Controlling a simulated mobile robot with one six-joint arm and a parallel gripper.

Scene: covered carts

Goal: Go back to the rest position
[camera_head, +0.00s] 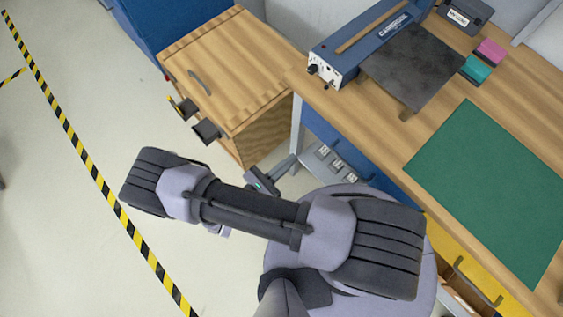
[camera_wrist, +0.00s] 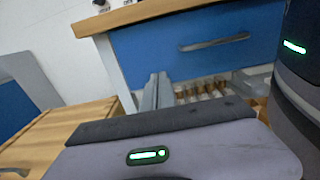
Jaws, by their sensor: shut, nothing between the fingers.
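The task names no object. My gripper (camera_wrist: 158,80) shows in the wrist view as two grey fingers side by side, closed with nothing held. The fingers point toward the blue drawer front under the workbench. In the head view my arm stretches across the lower middle, and its dark links hide much of the wrist. A small part of my gripper (camera_head: 285,166) shows beyond the arm, between the wooden cart and the workbench.
The wooden-topped cart (camera_head: 235,65) with a handle stands at upper left. The workbench (camera_head: 440,110) bears a blue machine (camera_head: 365,40), a dark plate (camera_head: 413,68) and a green mat (camera_head: 490,185). A yellow drawer (camera_head: 462,262) is at lower right. Open floor (camera_head: 70,200) lies left, with striped tape.

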